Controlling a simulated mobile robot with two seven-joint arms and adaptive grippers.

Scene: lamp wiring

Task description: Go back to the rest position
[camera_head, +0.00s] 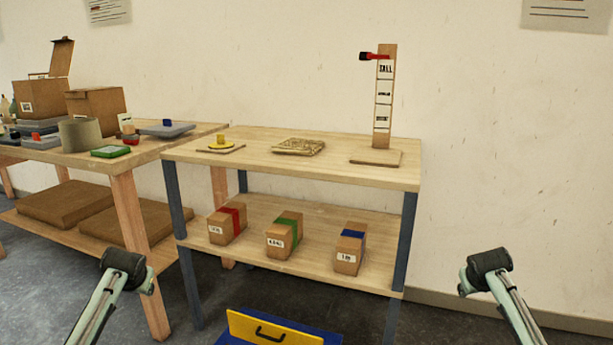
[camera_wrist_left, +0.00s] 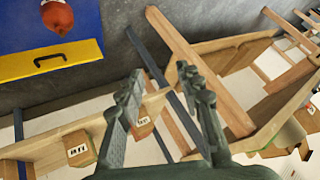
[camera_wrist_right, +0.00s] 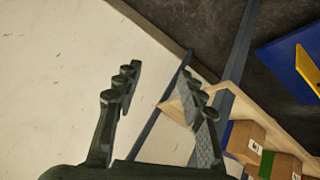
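My left gripper (camera_wrist_left: 160,88) is open and empty in the left wrist view, its two fingers apart with nothing between them. My right gripper (camera_wrist_right: 160,92) is open and empty in the right wrist view, with wall and floor behind it. In the head view my left arm (camera_head: 112,285) comes in at the lower left and my right arm (camera_head: 495,285) at the lower right. The gripper fingers are not visible there. Both arms are apart from the tables.
A two-level wooden table (camera_head: 300,172) stands ahead. It holds a tall gauge post (camera_head: 383,110), a mat (camera_head: 299,147), a yellow piece (camera_head: 221,142) and, below, banded boxes (camera_head: 286,234). A cluttered table (camera_head: 125,165) is left. A blue-and-yellow drawer unit (camera_head: 270,330) is on the floor.

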